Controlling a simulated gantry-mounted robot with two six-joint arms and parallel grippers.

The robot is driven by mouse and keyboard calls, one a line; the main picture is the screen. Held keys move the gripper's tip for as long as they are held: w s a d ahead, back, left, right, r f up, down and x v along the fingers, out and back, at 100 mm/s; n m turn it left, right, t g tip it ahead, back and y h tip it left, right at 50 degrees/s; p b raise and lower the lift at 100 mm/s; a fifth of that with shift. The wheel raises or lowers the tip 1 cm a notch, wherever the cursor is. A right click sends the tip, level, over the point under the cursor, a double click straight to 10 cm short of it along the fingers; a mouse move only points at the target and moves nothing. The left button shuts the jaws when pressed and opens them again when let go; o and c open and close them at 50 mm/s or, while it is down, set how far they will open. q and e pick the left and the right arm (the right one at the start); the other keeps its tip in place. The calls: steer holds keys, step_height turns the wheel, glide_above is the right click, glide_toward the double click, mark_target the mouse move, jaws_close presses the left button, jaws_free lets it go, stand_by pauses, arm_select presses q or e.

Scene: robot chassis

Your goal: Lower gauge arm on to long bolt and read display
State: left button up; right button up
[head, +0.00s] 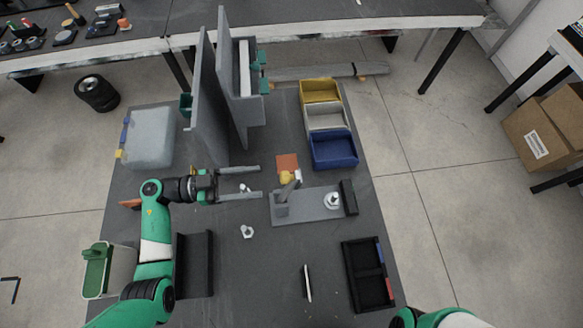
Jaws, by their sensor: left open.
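The gauge is a grey plate (308,212) on the table, with a grey upright and a slanted arm (289,190) at its left end. A silver bolt-like piece (333,200) stands on the plate's right part, apart from the arm. A black block (349,197) is at the plate's right end; I cannot read any display. One loose bolt (247,232) is below my left gripper, and another small piece (245,187) shows between its fingers. Which bolt is long is unclear. My left gripper (260,182) is open, fingers pointing right, left of the gauge. My right gripper is out of view.
Yellow, white and blue bins (333,151) stand at the back right. Tall grey panels (207,110) rise behind my left gripper. A black tray (367,275) lies front right, a thin upright piece (307,283) front centre. An orange square (287,163) lies behind the gauge.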

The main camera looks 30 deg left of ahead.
mark_target(294, 176)
arm_select(q)
steer(key=b+x, duration=0.1)
steer(key=x, duration=1)
steer(key=shift+w+d+r, duration=0.15)
steer(key=shift+w+d, duration=0.05)
steer(key=shift+d, duration=0.05)
jaws_close()
stand_by(0.8)
